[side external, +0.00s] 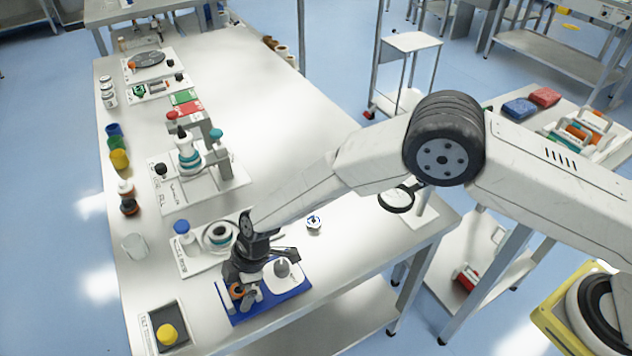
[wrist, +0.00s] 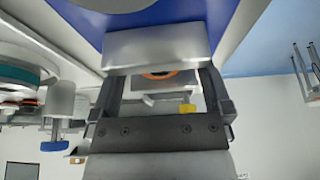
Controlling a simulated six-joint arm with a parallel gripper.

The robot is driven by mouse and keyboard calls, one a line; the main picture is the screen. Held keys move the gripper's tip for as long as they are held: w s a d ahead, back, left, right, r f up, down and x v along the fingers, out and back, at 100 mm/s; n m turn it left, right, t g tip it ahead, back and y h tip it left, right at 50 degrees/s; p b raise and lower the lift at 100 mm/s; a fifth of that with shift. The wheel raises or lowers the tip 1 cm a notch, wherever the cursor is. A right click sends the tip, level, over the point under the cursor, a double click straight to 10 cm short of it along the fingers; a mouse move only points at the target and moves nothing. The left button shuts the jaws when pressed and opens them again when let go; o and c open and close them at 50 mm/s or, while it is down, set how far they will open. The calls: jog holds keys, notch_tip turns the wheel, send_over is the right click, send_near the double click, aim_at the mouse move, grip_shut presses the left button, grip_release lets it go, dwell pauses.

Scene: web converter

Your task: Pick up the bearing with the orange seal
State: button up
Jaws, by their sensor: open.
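The bearing with the orange seal (side external: 237,291) is at the left part of a blue mat (side external: 297,284) near the table's front end. It is partly hidden behind my gripper (side external: 247,293) in the side external view. My gripper points down, low over the mat, close beside the bearing. In the wrist view, part of the orange ring (wrist: 158,76) shows in the opening between the jaws, mostly covered by a grey finger block. My jaws are open. I cannot tell whether either finger touches the bearing.
A grey domed part (side external: 282,269) stands on the mat just right of my gripper. The table's front edge is close.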

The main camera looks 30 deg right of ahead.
grip_shut()
jog(key=shift+r, duration=0.1)
notch_tip(320, 180, up, 10)
dwell(0.8)
dwell(0.4)
